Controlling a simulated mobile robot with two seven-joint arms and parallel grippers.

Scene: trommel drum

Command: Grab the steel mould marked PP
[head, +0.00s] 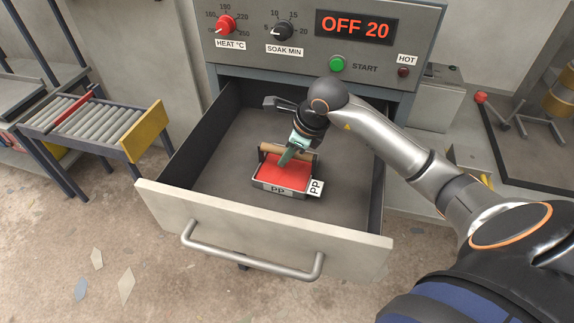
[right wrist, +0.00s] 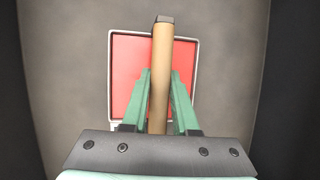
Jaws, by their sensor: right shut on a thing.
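The steel mould marked PP (head: 277,189) sits in the open drawer, filled with red material, with a PP label on its front and a white PP tag at its right corner. A brown bar handle (head: 271,148) spans above its back side. My right gripper (head: 289,155) is shut on this handle. In the right wrist view the green fingers (right wrist: 160,85) press on both sides of the handle (right wrist: 161,60), above the red surface (right wrist: 128,70). My left gripper is not in view.
The drawer (head: 215,217) is pulled out from the grey oven, its floor bare around the mould. A metal bar handle (head: 250,265) runs along its front. The panel display (head: 355,28) reads OFF 20. A roller conveyor (head: 90,118) stands at the left.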

